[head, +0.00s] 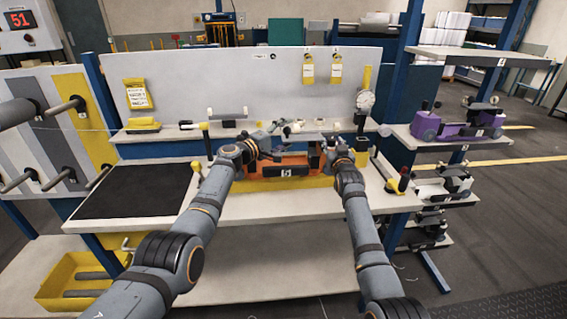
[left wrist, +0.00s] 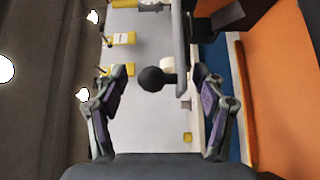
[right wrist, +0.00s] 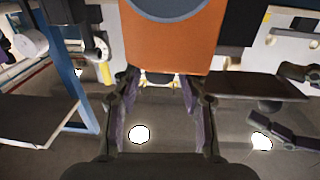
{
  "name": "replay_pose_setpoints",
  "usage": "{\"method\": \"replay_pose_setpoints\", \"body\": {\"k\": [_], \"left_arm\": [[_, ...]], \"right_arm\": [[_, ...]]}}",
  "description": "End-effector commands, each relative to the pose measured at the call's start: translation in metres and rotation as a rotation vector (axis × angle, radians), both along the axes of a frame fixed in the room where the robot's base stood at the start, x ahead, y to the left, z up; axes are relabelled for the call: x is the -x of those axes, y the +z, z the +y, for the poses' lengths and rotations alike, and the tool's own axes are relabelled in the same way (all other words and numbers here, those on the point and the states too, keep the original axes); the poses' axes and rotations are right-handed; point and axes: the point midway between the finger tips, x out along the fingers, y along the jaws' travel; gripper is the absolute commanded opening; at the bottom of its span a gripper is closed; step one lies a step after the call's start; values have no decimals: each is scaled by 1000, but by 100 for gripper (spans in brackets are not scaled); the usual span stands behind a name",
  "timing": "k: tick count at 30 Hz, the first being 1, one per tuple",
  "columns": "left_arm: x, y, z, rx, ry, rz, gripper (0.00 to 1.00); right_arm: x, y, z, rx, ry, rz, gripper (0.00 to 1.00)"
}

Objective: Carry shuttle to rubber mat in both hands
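The shuttle (head: 268,171), an orange body with a numbered plate, sits on a yellow patch of the bench. The black rubber mat (head: 135,190) lies bare at the left of the bench. My left gripper (head: 258,150) is at the shuttle's left end. In the left wrist view its fingers (left wrist: 160,75) are apart, with a dark round knob (left wrist: 152,79) showing between them and orange shuttle body (left wrist: 280,80) to the right. My right gripper (head: 344,158) is at the shuttle's right end. In the right wrist view its fingers (right wrist: 160,78) are apart, by the orange body (right wrist: 170,45). Contact is unclear.
A ledge (head: 220,132) with small tools runs behind the shuttle. A red-topped post (head: 403,183) stands at the bench's right. A purple shuttle-like unit (head: 455,125) sits on the right rack. A yellow bin (head: 80,283) is below left. The bench between shuttle and mat is mostly clear.

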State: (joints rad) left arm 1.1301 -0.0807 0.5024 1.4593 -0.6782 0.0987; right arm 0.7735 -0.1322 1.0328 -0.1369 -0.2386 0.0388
Motion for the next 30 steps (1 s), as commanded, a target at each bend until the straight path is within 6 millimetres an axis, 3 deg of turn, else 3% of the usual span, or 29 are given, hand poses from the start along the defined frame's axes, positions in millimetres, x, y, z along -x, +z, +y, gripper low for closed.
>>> {"method": "replay_pose_setpoints", "body": {"k": [2,9,15,24,30], "left_arm": [[0,0,0,0,0,0,58],[0,0,0,0,0,0,26],[0,0,0,0,0,0,0],[0,4,0,1,0,-2,0],[0,23,0,1,1,-4,0]], "right_arm": [[0,0,0,0,0,0,30],[0,0,0,0,0,1,0],[0,0,0,0,0,1,0],[0,4,0,0,0,-2,0],[0,22,0,-2,0,-2,0]]}}
